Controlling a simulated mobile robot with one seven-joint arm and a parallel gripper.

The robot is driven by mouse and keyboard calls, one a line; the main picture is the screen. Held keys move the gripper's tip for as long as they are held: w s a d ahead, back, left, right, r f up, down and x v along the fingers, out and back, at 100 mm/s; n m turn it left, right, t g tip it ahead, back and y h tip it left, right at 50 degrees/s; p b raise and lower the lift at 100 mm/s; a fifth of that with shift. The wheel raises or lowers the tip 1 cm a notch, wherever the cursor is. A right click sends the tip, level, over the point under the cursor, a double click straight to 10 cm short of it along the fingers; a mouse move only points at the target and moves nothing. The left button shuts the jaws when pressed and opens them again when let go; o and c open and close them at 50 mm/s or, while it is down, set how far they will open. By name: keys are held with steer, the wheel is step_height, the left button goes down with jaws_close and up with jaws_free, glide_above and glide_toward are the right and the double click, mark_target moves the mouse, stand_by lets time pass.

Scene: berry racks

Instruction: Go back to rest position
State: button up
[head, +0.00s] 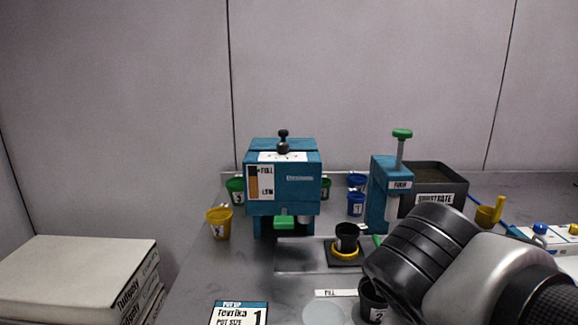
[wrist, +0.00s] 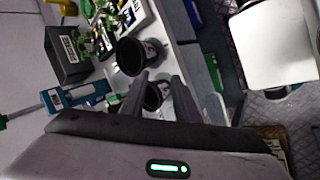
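My gripper shows in the wrist view (wrist: 158,78) with its two dark fingers spread apart. A black pot (wrist: 154,97) with a label shows between and beyond the fingers; I see no clear grip on it. A second black pot (wrist: 130,57) stands just past the fingertips. In the head view my arm reaches in from the lower right, and my fingers are not visible there. A black pot marked 2 (head: 373,301) stands close beside my arm, partly covered by it. Another black pot (head: 347,238) sits in a yellow ring on a dark base.
A blue dispenser (head: 283,180) and a blue press with a green knob (head: 390,195) stand on the grey table. Behind my arm is a substrate box (head: 435,198). A yellow cup (head: 219,222) is at left.

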steer(key=s+a+m+g+y, duration=0.1)
steer(key=s+a+m+y, duration=0.25)
steer(key=m, duration=0.65)
step_height(320, 180, up, 26)
steer(key=w+p, duration=0.1)
steer(key=p, duration=2.5)
steer(key=shift+a+f+m, duration=0.25)
steer(key=shift+a+m, duration=0.05)
